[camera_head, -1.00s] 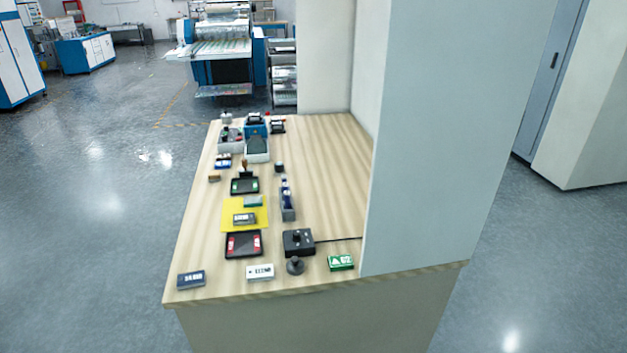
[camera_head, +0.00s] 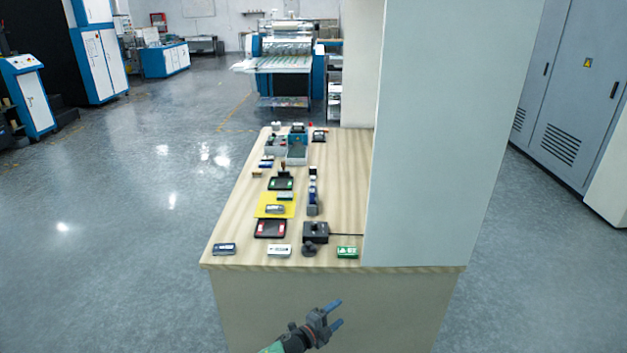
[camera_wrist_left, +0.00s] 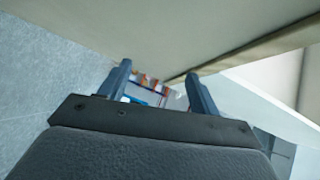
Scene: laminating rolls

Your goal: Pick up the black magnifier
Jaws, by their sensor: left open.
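A small dark round object with a raised knob (camera_head: 309,250) stands near the front edge of the wooden table; it looks like the black magnifier, but it is too small to be sure. My left gripper (camera_head: 337,313) is open and empty in front of the table, below the tabletop's front edge and apart from everything on it. In the left wrist view its two fingers (camera_wrist_left: 158,72) stand apart with nothing between them. The magnifier cannot be made out there. My right gripper is not in view.
Beside the round object are a black box with a cable (camera_head: 316,232), a green box (camera_head: 347,252) and a white box (camera_head: 279,251). A black tray (camera_head: 271,229) lies behind. The table's front panel (camera_head: 260,300) is close to my gripper. A tall pale partition (camera_head: 425,140) borders the right side.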

